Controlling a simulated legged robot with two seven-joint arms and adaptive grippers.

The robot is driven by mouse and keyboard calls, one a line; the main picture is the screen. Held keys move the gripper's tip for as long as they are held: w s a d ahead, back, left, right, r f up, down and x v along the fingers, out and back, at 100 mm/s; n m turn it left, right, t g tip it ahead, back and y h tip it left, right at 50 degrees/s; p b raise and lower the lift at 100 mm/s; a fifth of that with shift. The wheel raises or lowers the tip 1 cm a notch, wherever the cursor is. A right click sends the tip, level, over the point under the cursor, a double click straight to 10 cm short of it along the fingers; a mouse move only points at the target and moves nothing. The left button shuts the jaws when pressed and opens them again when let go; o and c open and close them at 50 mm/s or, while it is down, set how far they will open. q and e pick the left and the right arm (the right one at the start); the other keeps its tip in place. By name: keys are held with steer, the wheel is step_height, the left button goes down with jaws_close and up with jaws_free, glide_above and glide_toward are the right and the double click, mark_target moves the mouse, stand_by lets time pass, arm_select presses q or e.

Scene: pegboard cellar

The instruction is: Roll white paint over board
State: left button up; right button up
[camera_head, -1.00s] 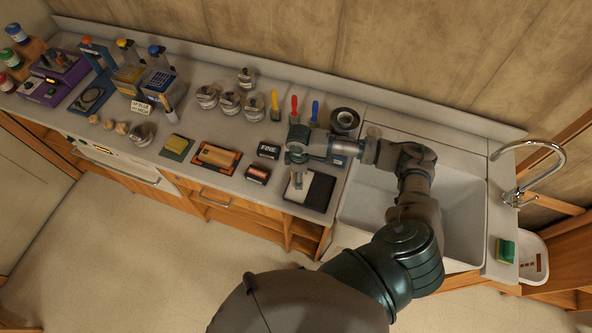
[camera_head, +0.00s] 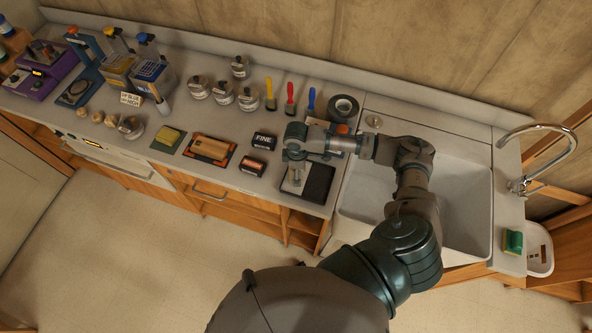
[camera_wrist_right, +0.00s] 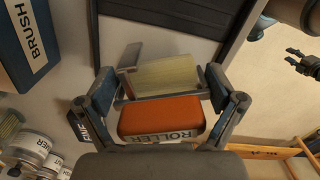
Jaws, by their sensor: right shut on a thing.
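My right gripper (camera_head: 297,160) is above the dark tray (camera_head: 317,187) at the counter's front edge. In the right wrist view its fingers (camera_wrist_right: 160,100) are shut on the paint roller (camera_wrist_right: 160,118), which has an orange body marked ROLLER and a pale yellowish sleeve (camera_wrist_right: 168,76). The sleeve is over or at the tray; contact cannot be told. A pale patch shows at the tray's left side. A wooden board (camera_head: 209,148) lies in an orange-edged frame to the left. My left gripper (camera_wrist_right: 303,62) is small at the right wrist view's edge, its fingers apart.
Black FINE (camera_head: 264,140) and orange-labelled (camera_head: 253,165) blocks lie between board and tray. Brushes (camera_head: 290,98), a tape roll (camera_head: 343,107) and several tins (camera_head: 223,93) stand behind. The sink (camera_head: 460,200) is right of the tray.

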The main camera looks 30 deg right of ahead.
steer(key=shift+d+f, duration=0.1)
steer(key=shift+d, duration=0.45)
steer(key=shift+d+f, duration=0.1)
steer(key=shift+d, duration=0.05)
steer(key=shift+a, duration=0.55)
steer(key=shift+a+f, duration=0.1)
steer(key=shift+d+f, duration=0.2)
steer(key=shift+d, duration=0.35)
steer(key=shift+a, duration=0.3)
steer(key=shift+a+r, duration=0.1)
steer(key=shift+r, duration=0.05)
steer(key=shift+r+p, duration=0.6)
steer(key=shift+p, duration=0.2)
steer(key=r+p, duration=0.3)
steer(key=shift+d+r+p, duration=0.15)
steer(key=shift+d+p, duration=0.15)
steer(key=shift+p, duration=0.1)
arm_select(q)
steer(key=shift+w+d+r, duration=0.1)
steer(key=shift+d+r, duration=0.15)
steer(key=shift+r, duration=0.65)
steer(key=shift+s+d+r, duration=0.1)
steer(key=shift+d+r, duration=0.15)
steer(key=shift+r, duration=0.65)
steer(key=shift+w+d+r, duration=0.1)
steer(key=shift+d+r, duration=0.15)
steer(key=shift+r, duration=0.65)
arm_select(e)
steer(key=shift+a+r, duration=0.2)
steer(key=shift+r, duration=0.95)
